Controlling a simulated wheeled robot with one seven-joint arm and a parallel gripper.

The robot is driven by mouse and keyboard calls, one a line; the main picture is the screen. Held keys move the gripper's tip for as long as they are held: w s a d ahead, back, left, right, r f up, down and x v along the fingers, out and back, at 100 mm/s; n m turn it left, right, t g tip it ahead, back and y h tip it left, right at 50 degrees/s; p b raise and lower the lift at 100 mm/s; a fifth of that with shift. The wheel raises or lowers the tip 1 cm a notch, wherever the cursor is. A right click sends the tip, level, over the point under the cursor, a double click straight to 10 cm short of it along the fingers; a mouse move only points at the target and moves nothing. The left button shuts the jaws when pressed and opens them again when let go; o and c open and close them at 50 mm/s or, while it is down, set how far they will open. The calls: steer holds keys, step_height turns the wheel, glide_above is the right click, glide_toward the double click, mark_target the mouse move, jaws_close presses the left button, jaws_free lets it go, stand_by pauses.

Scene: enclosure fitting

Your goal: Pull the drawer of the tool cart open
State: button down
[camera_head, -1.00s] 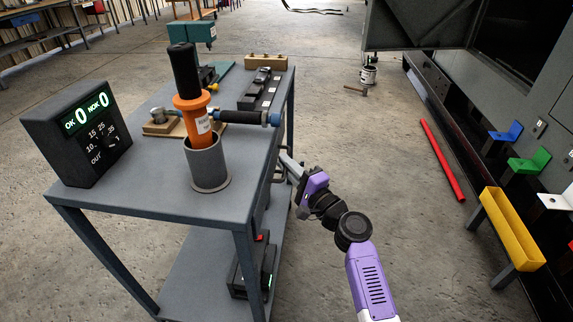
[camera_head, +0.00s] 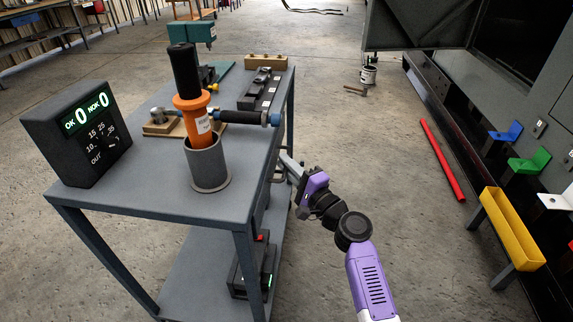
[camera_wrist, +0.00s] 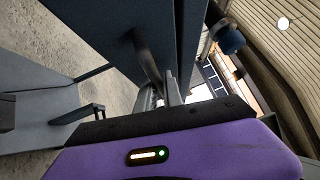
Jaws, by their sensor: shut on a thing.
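The grey tool cart (camera_head: 120,203) stands left of centre in the head view. Its drawer front is on the right side, seen edge-on, with a grey handle (camera_head: 279,170) below the top. My gripper (camera_head: 287,163) is at that handle, coming in from the right. In the wrist view the dark handle bar (camera_wrist: 148,60) runs down to between the fingers of my gripper (camera_wrist: 160,97), which are shut on it. I see no clear gap between the drawer front and the cart; the view is too edge-on to tell.
On the cart top stand a black counter box (camera_head: 78,135), an orange tool (camera_head: 193,118) in a grey cup (camera_head: 208,165), and a black block (camera_head: 260,90). A yellow tray (camera_head: 512,230) and a red bar (camera_head: 442,160) are at the right.

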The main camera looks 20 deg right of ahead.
steer(key=shift+d+f, duration=0.1)
steer(key=s+d+b, duration=0.1)
steer(key=s+d, duration=0.5)
steer(key=d, duration=0.4)
steer(key=s+d+b, duration=0.2)
steer(key=s+d, duration=0.4)
steer(key=d, duration=0.4)
steer(key=shift+d, duration=0.4)
steer(key=shift+s, duration=0.1)
steer(key=c, duration=1.8)
jaws_free()
steer(key=shift+o, duration=0.2)
steer(key=r+v, duration=0.1)
steer(key=v, duration=0.6)
steer(key=shift+s+f+p, duration=0.35)
steer(key=shift+f+p, duration=0.05)
steer(key=shift+f, duration=0.15)
steer(key=shift+d, duration=0.1)
